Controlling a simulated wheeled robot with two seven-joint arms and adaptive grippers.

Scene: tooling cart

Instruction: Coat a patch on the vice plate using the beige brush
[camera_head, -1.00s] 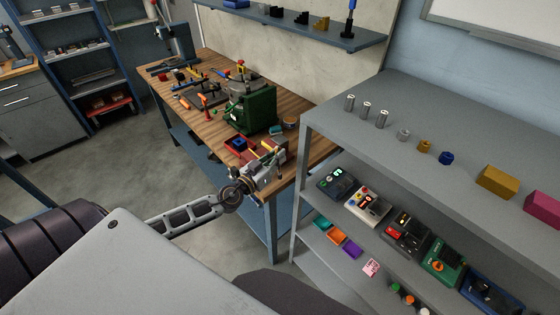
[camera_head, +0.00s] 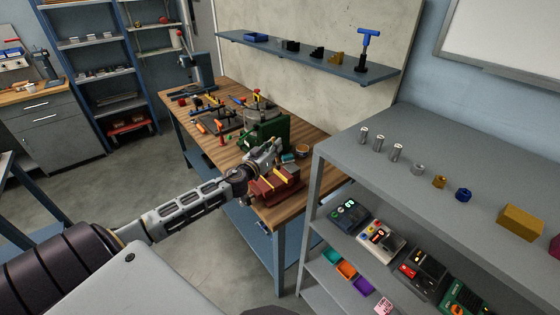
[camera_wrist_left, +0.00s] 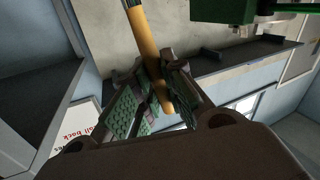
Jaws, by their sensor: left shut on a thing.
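My left gripper (camera_head: 270,155) is over the near end of the wooden bench, close to the green machine. In the left wrist view my left gripper (camera_wrist_left: 158,92) is shut on a beige-orange brush handle (camera_wrist_left: 146,45) between green-padded fingers. A dark band shows at the handle's top edge, and its tip is out of frame. My right gripper is not in view.
The green machine (camera_head: 272,132) stands behind the gripper, with a small round tin (camera_head: 302,151) beside it. Several tools lie farther along the bench (camera_head: 200,110). A grey shelf unit (camera_head: 420,140) with small parts stands to the right. A wall shelf (camera_head: 310,57) hangs above.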

